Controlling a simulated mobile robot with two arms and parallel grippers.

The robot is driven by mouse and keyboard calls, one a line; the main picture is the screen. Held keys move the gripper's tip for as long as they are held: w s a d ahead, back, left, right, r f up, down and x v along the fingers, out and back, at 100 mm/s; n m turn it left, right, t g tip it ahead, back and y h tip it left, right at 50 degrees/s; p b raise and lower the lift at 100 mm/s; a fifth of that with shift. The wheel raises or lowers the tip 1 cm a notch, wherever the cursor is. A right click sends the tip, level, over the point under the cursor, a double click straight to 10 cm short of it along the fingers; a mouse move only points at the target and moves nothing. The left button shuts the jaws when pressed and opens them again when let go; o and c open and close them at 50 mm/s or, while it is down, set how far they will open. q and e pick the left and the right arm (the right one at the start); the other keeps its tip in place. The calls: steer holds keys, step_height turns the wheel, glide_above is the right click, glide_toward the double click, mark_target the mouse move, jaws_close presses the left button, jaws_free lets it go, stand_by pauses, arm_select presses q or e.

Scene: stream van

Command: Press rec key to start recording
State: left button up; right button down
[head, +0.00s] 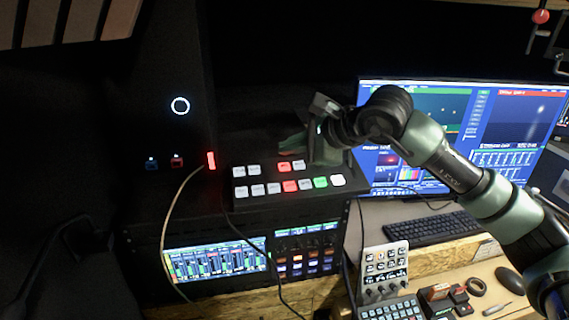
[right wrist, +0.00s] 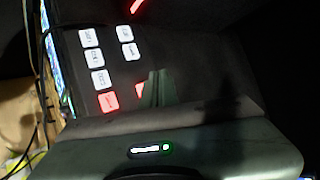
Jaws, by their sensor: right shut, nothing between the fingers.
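The switcher panel (head: 262,205) is a dark sloped box with two rows of lit keys, white, red and green. Its labels are too small to read, so I cannot tell which is the rec key. My right gripper (head: 308,158) is shut and empty, over the panel's upper right part. In the right wrist view its fingers (right wrist: 156,90) partly cover a red key (right wrist: 140,90); contact cannot be told. My left gripper is not in view.
A monitor (head: 470,130) stands right of the panel, with a keyboard (head: 430,229) before it. A rack with lit screens (head: 215,262) is below. A cable (head: 165,225) hangs at the left.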

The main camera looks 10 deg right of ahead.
mark_target(291, 178)
steer(key=r, duration=0.1)
steer(key=s+r, duration=0.1)
steer(key=r, duration=0.1)
steer(key=shift+p, duration=0.4)
